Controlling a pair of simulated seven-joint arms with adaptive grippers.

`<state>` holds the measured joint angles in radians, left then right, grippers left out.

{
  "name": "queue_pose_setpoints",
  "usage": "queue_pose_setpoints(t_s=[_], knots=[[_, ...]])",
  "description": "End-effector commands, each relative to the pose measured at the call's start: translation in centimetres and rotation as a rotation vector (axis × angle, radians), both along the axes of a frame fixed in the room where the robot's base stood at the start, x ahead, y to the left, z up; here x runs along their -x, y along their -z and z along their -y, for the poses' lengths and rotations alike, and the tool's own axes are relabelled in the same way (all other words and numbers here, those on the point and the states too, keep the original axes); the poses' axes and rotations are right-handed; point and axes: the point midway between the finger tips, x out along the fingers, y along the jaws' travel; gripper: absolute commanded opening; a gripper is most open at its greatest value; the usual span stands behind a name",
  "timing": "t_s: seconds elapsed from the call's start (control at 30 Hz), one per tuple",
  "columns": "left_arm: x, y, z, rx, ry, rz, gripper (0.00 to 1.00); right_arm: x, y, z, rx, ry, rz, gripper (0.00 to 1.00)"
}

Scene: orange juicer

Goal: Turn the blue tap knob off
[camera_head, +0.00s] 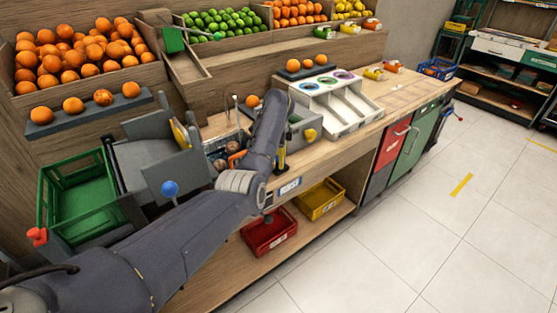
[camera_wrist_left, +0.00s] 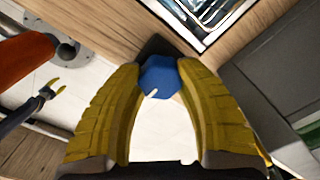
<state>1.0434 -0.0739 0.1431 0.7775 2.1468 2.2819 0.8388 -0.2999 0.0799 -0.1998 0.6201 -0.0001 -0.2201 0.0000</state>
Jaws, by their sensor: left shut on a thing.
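The blue tap knob (camera_wrist_left: 160,77) sits between the two yellow fingertips of my left gripper (camera_wrist_left: 158,72) in the left wrist view. The fingers press on it from both sides, and a small pale mark shows on its near face. In the head view my left gripper (camera_head: 281,158) hangs at the front edge of the counter, partly behind my forearm. The tap knob is hidden there. A small dark arm end with yellow tips, seemingly my right gripper (camera_wrist_left: 57,88), shows at the left of the wrist view, too small to read.
A grey machine with a blue ball (camera_head: 170,188) stands left of my arm, beside a green crate (camera_head: 83,212). A white tray with compartments (camera_head: 338,105) lies on the counter to the right. Red (camera_head: 270,238) and yellow (camera_head: 320,206) bins sit below. The floor at right is mostly clear.

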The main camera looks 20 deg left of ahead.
Motion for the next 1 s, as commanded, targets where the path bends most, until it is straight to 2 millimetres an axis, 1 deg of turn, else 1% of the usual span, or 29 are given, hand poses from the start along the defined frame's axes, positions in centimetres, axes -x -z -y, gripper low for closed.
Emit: queue_pose_setpoints(t_s=[0.03, 0.13, 0.33, 0.47, 0.67, 1.0], knots=[[0.01, 0.01, 0.00, 0.000, 0.000, 0.000, 0.18, -0.01, 0.00, 0.01, 0.000, 0.000, 0.000, 0.44], [0.01, 0.01, 0.01, 0.000, 0.000, 0.000, 0.07, -0.01, 0.00, 0.01, 0.000, 0.000, 0.000, 0.44], [0.02, 0.02, 0.03, 0.001, 0.015, -0.001, 0.06, -0.02, 0.00, 0.02, 0.000, 0.000, 0.000, 0.44], [0.02, 0.01, 0.08, 0.002, 0.062, -0.001, 0.06, -0.01, 0.00, 0.01, 0.000, 0.000, 0.000, 0.44], [0.02, 0.03, 0.15, 0.003, 0.203, -0.001, 0.06, -0.02, 0.00, 0.00, 0.000, 0.000, 0.000, 0.44], [0.02, 0.03, 0.14, 0.003, 0.523, 0.000, 0.06, -0.02, 0.00, 0.00, 0.000, 0.000, 0.000, 0.44]])
